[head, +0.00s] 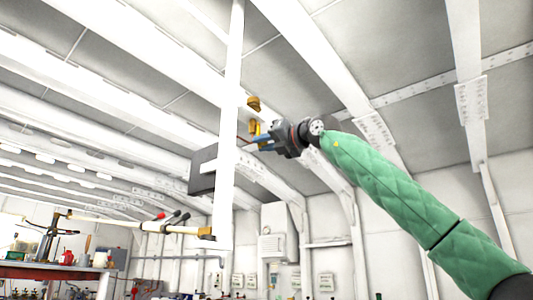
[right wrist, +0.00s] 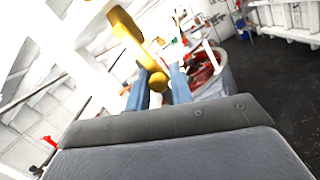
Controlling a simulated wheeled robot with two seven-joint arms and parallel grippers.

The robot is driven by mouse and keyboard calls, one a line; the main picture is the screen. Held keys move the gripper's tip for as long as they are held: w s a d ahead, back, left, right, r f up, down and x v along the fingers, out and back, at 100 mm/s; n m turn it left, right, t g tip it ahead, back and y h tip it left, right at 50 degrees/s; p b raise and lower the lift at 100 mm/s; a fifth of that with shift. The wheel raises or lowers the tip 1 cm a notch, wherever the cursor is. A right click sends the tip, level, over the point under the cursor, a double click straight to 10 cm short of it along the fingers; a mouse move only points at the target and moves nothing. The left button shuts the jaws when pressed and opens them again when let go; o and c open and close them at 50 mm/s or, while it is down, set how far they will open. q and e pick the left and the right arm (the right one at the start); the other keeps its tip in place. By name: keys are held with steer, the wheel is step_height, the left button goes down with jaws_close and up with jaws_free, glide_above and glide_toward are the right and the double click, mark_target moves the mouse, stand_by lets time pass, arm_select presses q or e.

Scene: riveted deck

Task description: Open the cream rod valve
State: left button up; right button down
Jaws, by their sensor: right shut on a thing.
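My right gripper (head: 254,145) is raised high beside a white vertical post, its blue fingers pointing left. In the right wrist view, its blue fingers (right wrist: 160,88) are on either side of the round end of a yellow-brass lever (right wrist: 130,35), and they are shut on it. In the head view, a brass fitting (head: 254,103) shows just above the fingers, with a yellow piece between it and them. A cream horizontal rod (head: 140,223) with a brown end shows lower left, apart from the gripper. I cannot tell which part is the cream rod valve. My left gripper is out of view.
The white vertical post (head: 230,120) stands close to the right fingers, with a dark grey box (head: 203,170) beside it. A red-topped bench (head: 50,270) with clutter is at lower left. A white wall cabinet (head: 276,232) is farther back. White ribs cross the ceiling.

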steer(key=shift+s+r+m+b, duration=0.4)
steer(key=shift+m+b, duration=0.1)
steer(key=shift+m, duration=0.1)
steer(key=shift+r, duration=0.1)
steer(key=c, duration=1.4)
jaws_free()
steer(key=shift+o, duration=0.3)
steer(key=shift+a, duration=0.15)
steer(key=shift+f, duration=0.25)
steer(key=shift+w, duration=0.1)
